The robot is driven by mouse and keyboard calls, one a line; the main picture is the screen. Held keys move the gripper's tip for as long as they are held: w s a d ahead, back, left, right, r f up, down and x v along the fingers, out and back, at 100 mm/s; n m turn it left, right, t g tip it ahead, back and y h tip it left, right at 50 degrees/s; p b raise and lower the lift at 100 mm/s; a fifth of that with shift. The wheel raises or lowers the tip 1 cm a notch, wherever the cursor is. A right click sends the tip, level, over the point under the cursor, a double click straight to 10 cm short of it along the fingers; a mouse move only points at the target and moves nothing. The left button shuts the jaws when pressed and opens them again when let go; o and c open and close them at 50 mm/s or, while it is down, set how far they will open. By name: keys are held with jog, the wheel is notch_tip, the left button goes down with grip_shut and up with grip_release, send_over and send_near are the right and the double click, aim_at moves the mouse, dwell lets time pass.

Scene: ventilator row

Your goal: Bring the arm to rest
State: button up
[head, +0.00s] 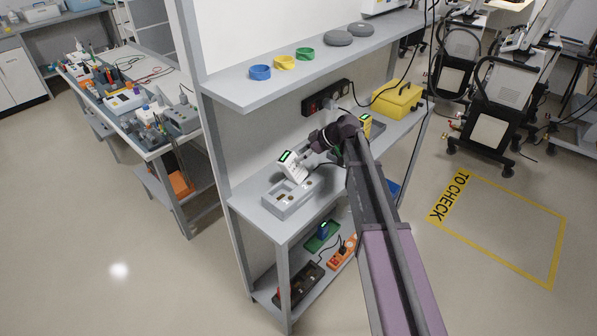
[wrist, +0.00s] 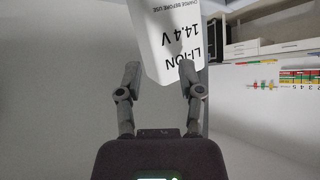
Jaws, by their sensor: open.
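Contact cannot be told.
A yellow case (head: 397,100) and a black power strip (head: 326,96) are at the back of the bench. An upper shelf (head: 235,90) with coloured tape rolls overhangs it. A second yellow device (head: 365,124) is just past my wrist.

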jog(key=s+d+f+m+h, duration=0.3)
jog(key=s+d+m, duration=0.5)
jog(key=s+d, duration=0.3)
jog(key=s+d+f+m+g+h, duration=0.1)
jog(key=s+d+f+m+h, duration=0.2)
jog(key=s, duration=1.2)
jog(key=d+m+h, duration=0.3)
jog(key=d+m, duration=0.2)
jog(key=d, duration=0.2)
jog(key=shift+d, duration=0.4)
jog(key=shift+o, duration=0.6)
